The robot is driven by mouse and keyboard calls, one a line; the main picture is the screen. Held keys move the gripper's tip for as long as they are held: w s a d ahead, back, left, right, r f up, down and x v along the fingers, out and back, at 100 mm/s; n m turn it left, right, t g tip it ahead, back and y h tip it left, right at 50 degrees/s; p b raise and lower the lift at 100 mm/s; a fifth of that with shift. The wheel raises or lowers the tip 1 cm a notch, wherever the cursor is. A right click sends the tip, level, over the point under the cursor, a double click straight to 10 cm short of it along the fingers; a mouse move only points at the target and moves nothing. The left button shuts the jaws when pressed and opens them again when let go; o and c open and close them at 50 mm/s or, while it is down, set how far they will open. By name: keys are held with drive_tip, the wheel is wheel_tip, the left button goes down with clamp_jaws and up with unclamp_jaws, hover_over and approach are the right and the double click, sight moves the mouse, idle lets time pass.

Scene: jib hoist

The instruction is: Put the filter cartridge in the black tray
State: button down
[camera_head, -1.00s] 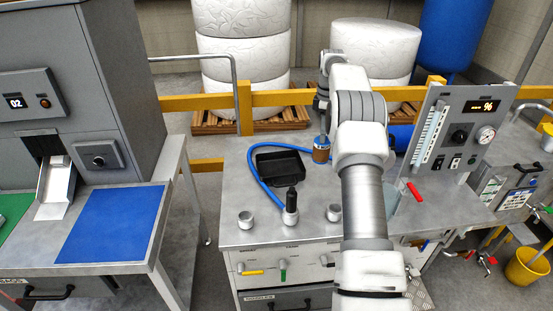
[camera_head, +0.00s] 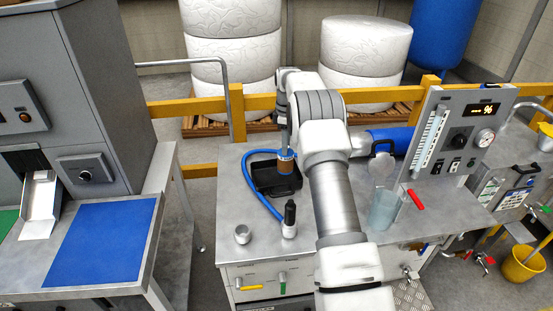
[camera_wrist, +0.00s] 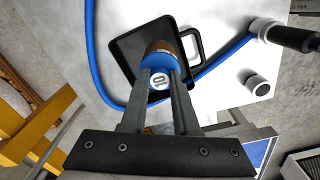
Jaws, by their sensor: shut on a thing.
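The filter cartridge (camera_head: 286,161) has a brown body with a blue end cap. In the wrist view the cartridge (camera_wrist: 159,74) sits between my two fingers, its blue cap toward the camera. My gripper (camera_head: 285,146) is shut on it, pointing down. The black tray (camera_head: 262,181) lies on the grey workbench, partly hidden by the cartridge. In the wrist view the tray (camera_wrist: 124,52) is beyond the cartridge, which overlaps its inside and its handle side. I cannot tell whether the cartridge touches the tray floor.
A blue hose (camera_head: 262,198) curves around the tray to a black-handled nozzle (camera_head: 290,217). A metal cup (camera_head: 243,234) stands near the bench front. A clear beaker (camera_head: 384,209), a red handle (camera_head: 416,199) and a gauge panel (camera_head: 458,130) are on the right.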

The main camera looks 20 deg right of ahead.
wheel_tip(320, 180, down, 6)
drive_tip(key=a+p, duration=0.1)
drive_tip(key=a, duration=0.2)
drive_tip(key=shift+w, duration=0.45)
drive_tip(key=c, duration=0.7)
unclamp_jaws()
drive_tip(key=shift+o, duration=0.2)
